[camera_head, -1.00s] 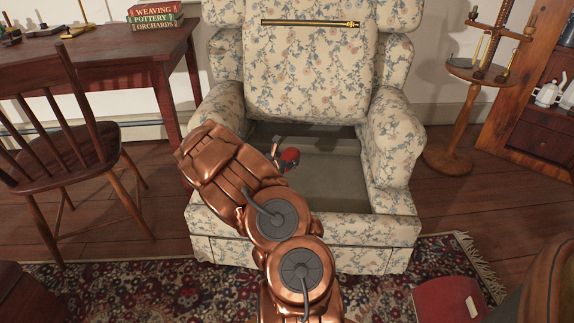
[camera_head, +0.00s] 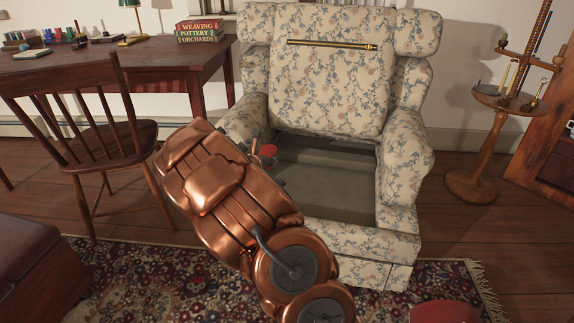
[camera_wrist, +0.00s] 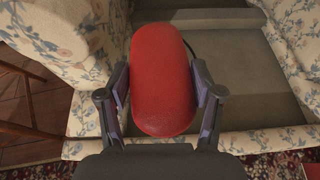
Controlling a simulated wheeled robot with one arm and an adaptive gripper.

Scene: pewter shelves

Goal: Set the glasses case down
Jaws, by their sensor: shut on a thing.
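The glasses case (camera_wrist: 162,80) is red, smooth and rounded. In the wrist view it lies lengthwise between the two fingers of my gripper (camera_wrist: 160,84), which is shut on its sides. In the head view only a small red part of the case (camera_head: 268,150) shows past my copper arm, with my gripper (camera_head: 261,157) mostly hidden. The case is held over the left side of the floral armchair (camera_head: 330,75), near its left arm and the sunken grey seat (camera_head: 325,180). The height of the case above the seat is hard to tell.
A wooden chair (camera_head: 105,140) and a desk (camera_head: 150,62) with books (camera_head: 200,31) stand at left. A round candle stand (camera_head: 485,140) is at right. A patterned rug (camera_head: 150,275) lies in front. The grey seat looks empty.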

